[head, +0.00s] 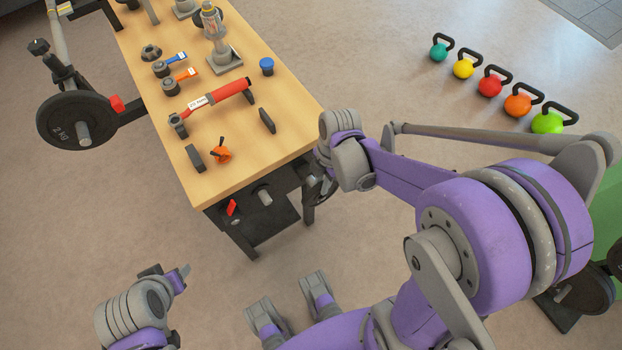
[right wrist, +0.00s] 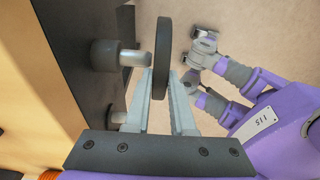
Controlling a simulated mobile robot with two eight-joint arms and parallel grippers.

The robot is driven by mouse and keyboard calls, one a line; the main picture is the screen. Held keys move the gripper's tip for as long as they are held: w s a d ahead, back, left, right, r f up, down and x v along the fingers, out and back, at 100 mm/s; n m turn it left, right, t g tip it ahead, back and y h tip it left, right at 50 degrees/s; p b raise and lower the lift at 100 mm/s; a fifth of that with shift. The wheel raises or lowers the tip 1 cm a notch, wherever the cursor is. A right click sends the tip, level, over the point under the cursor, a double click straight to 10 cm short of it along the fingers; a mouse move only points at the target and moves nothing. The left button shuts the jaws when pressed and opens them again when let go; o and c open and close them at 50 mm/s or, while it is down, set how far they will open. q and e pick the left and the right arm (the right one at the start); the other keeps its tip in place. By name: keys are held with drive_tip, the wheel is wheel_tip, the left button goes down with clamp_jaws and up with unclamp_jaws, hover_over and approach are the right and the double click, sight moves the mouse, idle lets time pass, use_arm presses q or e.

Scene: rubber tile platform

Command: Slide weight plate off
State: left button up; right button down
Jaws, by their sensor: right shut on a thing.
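A dark weight plate (right wrist: 162,60) stands edge-on between the two grey fingers of my right gripper (right wrist: 160,90), which is shut on it. The plate is beside the end of a light metal peg (right wrist: 134,58) on the dark panel; I cannot tell whether they touch. In the head view my right gripper (head: 320,186) is at the table's right front corner, mostly hidden by my wrist. Another plate (head: 75,120), marked 2 KG, hangs on a bar at the far left. My left gripper (head: 172,276) is low at the left, away from the plates; its opening is unclear.
The wooden table (head: 215,160) carries a red-handled tool (head: 218,95), an orange knob (head: 221,153) and a blue-capped item (head: 267,66). Another peg (head: 263,196) and a red clip (head: 232,208) are on its front. Several kettlebells (head: 490,84) stand on the floor at right.

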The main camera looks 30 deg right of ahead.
drive_tip(key=shift+s, duration=0.2)
idle(0.6)
drive_tip(key=shift+s, duration=0.4)
drive_tip(key=s, duration=0.3)
drive_tip(key=shift+d, duration=0.15)
idle(0.5)
